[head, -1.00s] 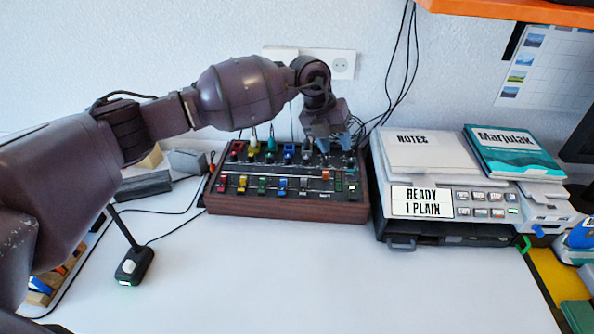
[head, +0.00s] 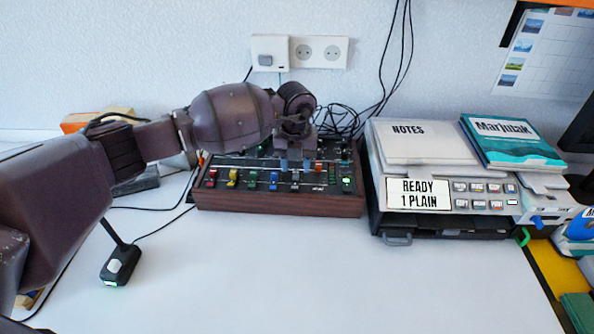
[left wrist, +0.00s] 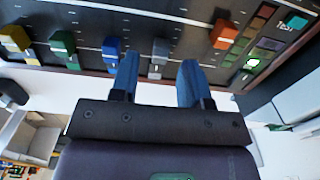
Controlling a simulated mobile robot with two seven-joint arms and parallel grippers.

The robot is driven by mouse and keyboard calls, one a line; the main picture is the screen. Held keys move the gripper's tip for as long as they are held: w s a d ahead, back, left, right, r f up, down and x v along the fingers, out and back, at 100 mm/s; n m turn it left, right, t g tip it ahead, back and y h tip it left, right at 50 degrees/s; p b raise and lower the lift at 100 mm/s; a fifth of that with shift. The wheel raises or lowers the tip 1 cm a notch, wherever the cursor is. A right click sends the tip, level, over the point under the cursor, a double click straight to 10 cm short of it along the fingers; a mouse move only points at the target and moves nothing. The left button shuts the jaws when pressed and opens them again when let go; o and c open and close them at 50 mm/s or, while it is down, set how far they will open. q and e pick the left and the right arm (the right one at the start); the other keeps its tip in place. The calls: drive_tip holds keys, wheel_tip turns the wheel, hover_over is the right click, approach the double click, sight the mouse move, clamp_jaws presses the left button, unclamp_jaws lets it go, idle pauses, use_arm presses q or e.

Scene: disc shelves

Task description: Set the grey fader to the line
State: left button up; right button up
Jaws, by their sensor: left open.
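The grey fader (head: 295,177) is in the front row of the dark mixer panel with wooden sides (head: 280,202), between a blue fader (head: 273,180) and a red-orange one. In the left wrist view the grey fader (left wrist: 160,50) stands between and just beyond the two blue fingertips. A thin white line (left wrist: 185,15) crosses the panel in that view, on the far side of the grey cap from my fingers. My left gripper (left wrist: 158,72) is open and empty, its fingers apart with no visible contact. In the head view the left gripper (head: 296,163) is over the panel, just behind the fader.
Neighbouring caps are the blue fader (left wrist: 110,50) and the red-orange fader (left wrist: 223,35), close on either side of my fingers. A lit green button (head: 347,182) is at the panel's right. A printer (head: 450,215) stands to the right.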

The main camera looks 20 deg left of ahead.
sight(296, 175)
use_arm(q)
drive_tip(key=shift+f, duration=1.3)
clamp_jaws()
